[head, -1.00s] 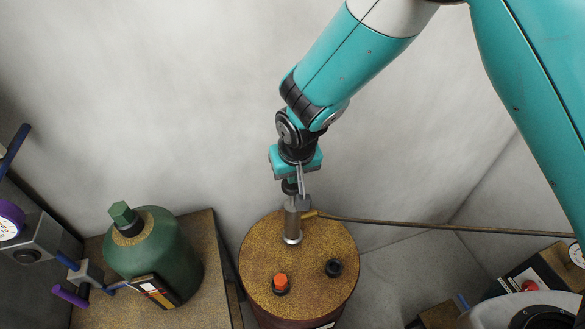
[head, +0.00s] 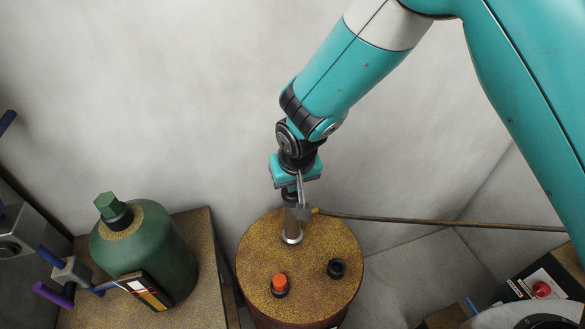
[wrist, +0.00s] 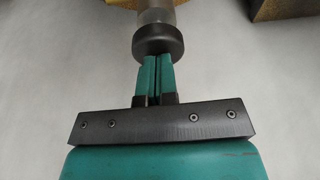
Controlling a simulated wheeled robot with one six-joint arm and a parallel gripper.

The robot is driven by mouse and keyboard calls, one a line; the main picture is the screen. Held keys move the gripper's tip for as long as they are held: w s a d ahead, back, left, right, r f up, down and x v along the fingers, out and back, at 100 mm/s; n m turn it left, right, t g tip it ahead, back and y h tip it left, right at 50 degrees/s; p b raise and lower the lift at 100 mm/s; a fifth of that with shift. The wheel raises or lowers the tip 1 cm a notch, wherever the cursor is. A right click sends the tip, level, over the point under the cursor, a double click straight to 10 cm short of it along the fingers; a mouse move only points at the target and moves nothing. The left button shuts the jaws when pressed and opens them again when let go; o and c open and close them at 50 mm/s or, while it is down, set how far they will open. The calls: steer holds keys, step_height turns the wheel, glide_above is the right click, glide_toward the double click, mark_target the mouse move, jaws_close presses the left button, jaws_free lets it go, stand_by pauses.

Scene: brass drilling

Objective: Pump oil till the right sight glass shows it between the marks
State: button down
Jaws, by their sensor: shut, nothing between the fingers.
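The oil pump (head: 291,230) stands upright on the speckled lid of a drum (head: 265,255), with a thin pipe (head: 430,222) running right from it. My gripper (head: 291,188) is directly above the pump, pointing down. In the wrist view my gripper (wrist: 157,58) has its teal fingers together, their tips at the pump's dark round knob (wrist: 158,40), apparently touching it. The knob is not between the fingers. A panel with a red disc (head: 541,289) is at the far right. I cannot make out any sight glass or oil level.
A green bottle (head: 145,250) with a striped plate (head: 148,291) stands on a bench (head: 205,260) at left. A pale wall is close behind.

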mark_target(295, 197)
steer(key=shift+r+p, duration=0.35)
step_height(295, 197, up, 3)
steer(key=shift+r+p, duration=0.1)
steer(key=shift+p, duration=1)
steer(key=b+v, duration=0.3)
steer(key=v, duration=0.7)
steer(key=shift+r, duration=0.15)
